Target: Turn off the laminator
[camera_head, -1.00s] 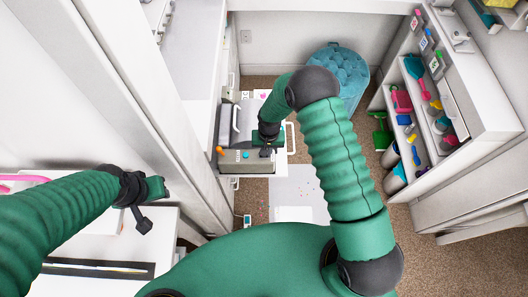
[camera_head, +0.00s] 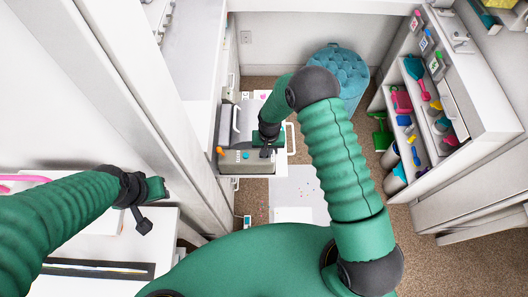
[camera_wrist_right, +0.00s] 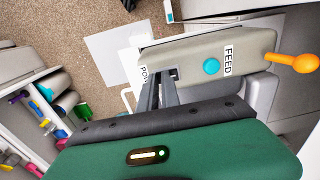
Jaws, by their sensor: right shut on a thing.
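The laminator (camera_head: 238,166) is a grey machine in the middle of the head view, with an orange knob (camera_head: 219,150) at its left end. In the right wrist view, its beige panel (camera_wrist_right: 195,52) shows a teal button (camera_wrist_right: 211,66) beside a FEED label and a partly hidden label starting "PO". A small dark power switch (camera_wrist_right: 173,73) sits by that label. My right gripper (camera_wrist_right: 165,82) has its fingertips together at this switch, shut on it; the fingers hide part of it. My left gripper (camera_head: 150,208) is far left, over the white surface; its finger opening is unclear.
A teal tufted stool (camera_head: 337,75) stands behind the laminator. Shelves (camera_head: 440,120) with colourful tools stand at the right. A white counter (camera_head: 200,50) and tall white panels are on the left. White sheets (camera_head: 292,187) lie on the brown carpet.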

